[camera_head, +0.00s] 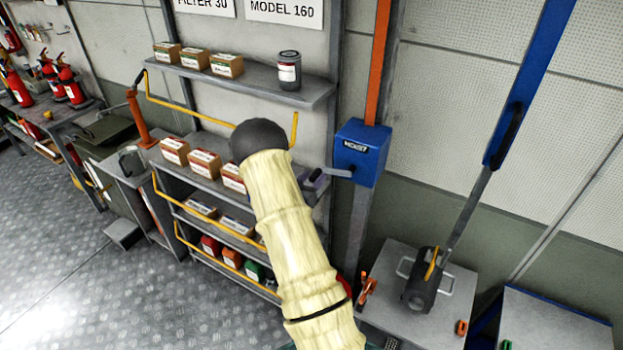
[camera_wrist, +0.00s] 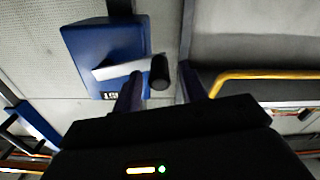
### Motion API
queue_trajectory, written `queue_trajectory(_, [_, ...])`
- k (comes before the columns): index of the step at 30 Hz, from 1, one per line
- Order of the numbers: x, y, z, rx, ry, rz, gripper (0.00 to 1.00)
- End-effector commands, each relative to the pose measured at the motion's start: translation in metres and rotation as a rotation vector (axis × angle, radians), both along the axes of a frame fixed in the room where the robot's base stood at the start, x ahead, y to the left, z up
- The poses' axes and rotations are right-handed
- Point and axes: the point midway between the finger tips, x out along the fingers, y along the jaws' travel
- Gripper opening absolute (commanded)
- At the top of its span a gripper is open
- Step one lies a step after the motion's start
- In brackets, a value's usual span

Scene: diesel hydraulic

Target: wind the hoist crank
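The hoist is a blue box (camera_head: 362,152) on a wall post, lettered HOIST, with an orange strip above it. Its light grey crank arm (camera_head: 339,172) points left from the box toward my gripper (camera_head: 316,184). In the wrist view the blue box (camera_wrist: 88,60) is at upper left, and the crank arm (camera_wrist: 115,70) ends in a black knob (camera_wrist: 159,72). My gripper (camera_wrist: 161,88) is open there, with the knob showing between its two fingertips and gaps at both sides. The knob's depth between the fingers is unclear. In the head view the knob cannot be made out.
A shelf rack (camera_head: 300,95) with boxes and a can stands left of the hoist, close to my arm. Its yellow rail (camera_head: 190,108) also shows near my right finger in the wrist view (camera_wrist: 262,76). A grey cabinet (camera_head: 400,312) stands at lower right. Open floor (camera_head: 150,310) lies lower left.

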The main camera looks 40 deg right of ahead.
Motion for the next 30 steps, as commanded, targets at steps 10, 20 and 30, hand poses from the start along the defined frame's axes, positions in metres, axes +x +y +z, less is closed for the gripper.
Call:
queue_trajectory(10, [0.0002,0.0006,0.0003,0.001,-0.001,0.001,0.0])
queue_trajectory(20, [0.0012,0.001,0.0027,0.01,-0.025,0.001,0.0])
queue_trajectory(30, [0.0026,0.0013,0.0077,0.018,-0.061,0.003,0.0])
